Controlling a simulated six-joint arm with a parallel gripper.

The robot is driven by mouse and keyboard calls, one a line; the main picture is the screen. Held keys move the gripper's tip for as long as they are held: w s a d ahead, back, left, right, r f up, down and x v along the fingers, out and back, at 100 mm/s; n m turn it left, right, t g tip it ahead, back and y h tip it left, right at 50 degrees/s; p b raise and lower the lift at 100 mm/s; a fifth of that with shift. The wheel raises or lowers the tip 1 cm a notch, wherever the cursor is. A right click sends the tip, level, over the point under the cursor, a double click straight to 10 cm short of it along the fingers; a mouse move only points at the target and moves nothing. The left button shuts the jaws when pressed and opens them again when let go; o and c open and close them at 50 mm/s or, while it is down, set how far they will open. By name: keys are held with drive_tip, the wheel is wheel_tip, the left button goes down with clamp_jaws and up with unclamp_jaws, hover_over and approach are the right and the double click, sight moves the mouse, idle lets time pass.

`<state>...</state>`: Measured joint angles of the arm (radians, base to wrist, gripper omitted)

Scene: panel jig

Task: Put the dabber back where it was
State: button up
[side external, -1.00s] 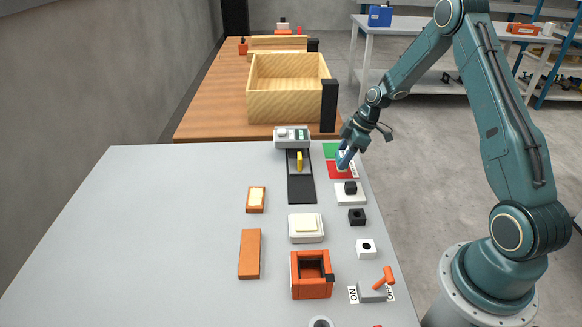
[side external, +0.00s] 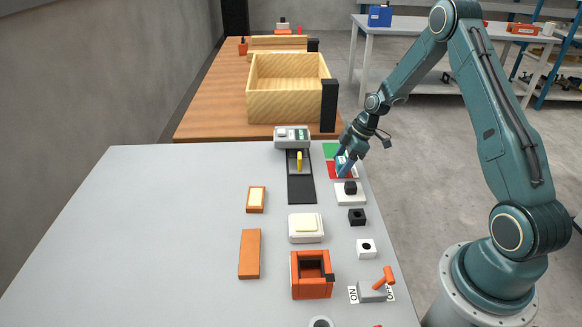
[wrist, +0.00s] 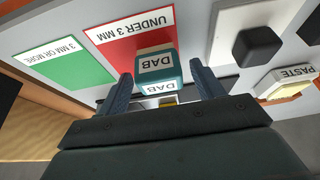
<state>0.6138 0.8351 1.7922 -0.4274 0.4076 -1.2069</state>
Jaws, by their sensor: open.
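The dabber is a small teal and white block marked DAB (wrist: 158,66). In the wrist view it stands between my gripper's two fingers at the edge of the red pad marked UNDER 3 MM (wrist: 128,32). The fingers of my gripper (wrist: 161,72) are apart, one on each side of it, with small gaps seeming to show. In the side view my gripper (side external: 344,163) is low over the red pad (side external: 336,175), and its fingers mostly hide the dabber. I cannot tell which spot the dabber came from.
A green pad (wrist: 50,62) lies beside the red one. A white plate with a black knob (side external: 350,188) is close by. A grey device (side external: 292,136) with a dark strip (side external: 301,190) stands left of the pads. The left of the grey table (side external: 150,230) is clear.

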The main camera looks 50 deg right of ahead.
drive_tip(key=shift+r, duration=0.1)
drive_tip(key=v, duration=1.2)
drive_tip(key=shift+r, duration=0.1)
idle(0.4)
drive_tip(key=s+a+r+m+h, duration=0.15)
drive_tip(key=s+a+r, duration=0.25)
drive_tip(key=a+r, duration=0.4)
drive_tip(key=s+a+r+m+h, duration=0.1)
drive_tip(key=s+a+r+m, duration=0.1)
drive_tip(key=s+a+r, duration=0.35)
drive_tip(key=s+a+r+m+t, duration=0.1)
drive_tip(key=s+a+r+m, duration=0.1)
drive_tip(key=s+a, duration=0.2)
drive_tip(key=s+a+r+m+t, duration=0.1)
drive_tip(key=s+a, duration=0.4)
drive_tip(key=s, duration=0.5)
drive_tip(key=shift+s+r+m+h, duration=0.35)
drive_tip(key=shift+r+m, duration=0.55)
drive_tip(key=shift+m, duration=0.35)
